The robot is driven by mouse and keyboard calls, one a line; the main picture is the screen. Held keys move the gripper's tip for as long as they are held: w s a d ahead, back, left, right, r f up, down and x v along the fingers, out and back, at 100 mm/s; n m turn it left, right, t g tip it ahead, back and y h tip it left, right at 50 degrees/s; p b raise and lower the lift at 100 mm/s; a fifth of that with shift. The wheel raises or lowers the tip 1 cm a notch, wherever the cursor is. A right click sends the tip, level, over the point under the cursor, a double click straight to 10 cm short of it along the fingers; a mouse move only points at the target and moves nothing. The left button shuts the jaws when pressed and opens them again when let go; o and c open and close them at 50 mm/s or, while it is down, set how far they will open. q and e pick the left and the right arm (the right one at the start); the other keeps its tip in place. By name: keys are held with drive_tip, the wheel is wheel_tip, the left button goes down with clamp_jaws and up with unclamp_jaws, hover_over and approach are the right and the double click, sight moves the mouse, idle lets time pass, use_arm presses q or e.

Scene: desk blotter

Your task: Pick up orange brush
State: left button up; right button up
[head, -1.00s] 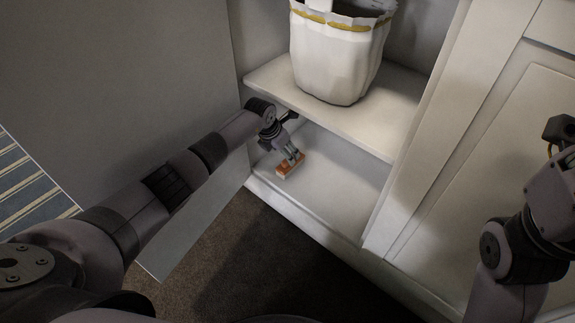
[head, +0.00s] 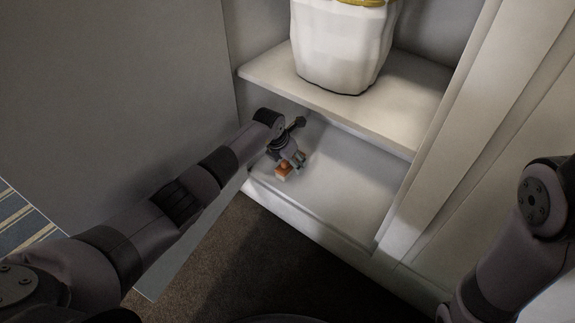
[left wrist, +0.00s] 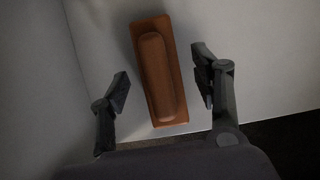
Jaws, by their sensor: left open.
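The orange brush (head: 282,173) lies on the lower shelf of the open cabinet, close to its front edge. In the left wrist view the brush (left wrist: 160,75) shows whole, a long block with a raised rounded grip on top. My left gripper (head: 291,164) is over the brush and hides part of it in the head view. In the left wrist view my left gripper (left wrist: 162,91) is open, one finger on each side of the brush's near part, with gaps visible on both sides. My right arm shows at the right of the head view, but its gripper is out of frame.
A white bin (head: 341,50) stands on the upper shelf (head: 415,105), which overhangs the lower shelf (head: 350,190). The lower shelf is clear to the right of the brush. An open door panel (head: 120,80) stands on the left. Brown carpet (head: 255,265) lies below.

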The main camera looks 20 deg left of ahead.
use_arm(q)
drive_tip(key=shift+r, duration=0.1)
drive_tip(key=shift+c, duration=0.5)
drive_tip(key=c, duration=1.2)
drive_tip(key=shift+r, duration=0.15)
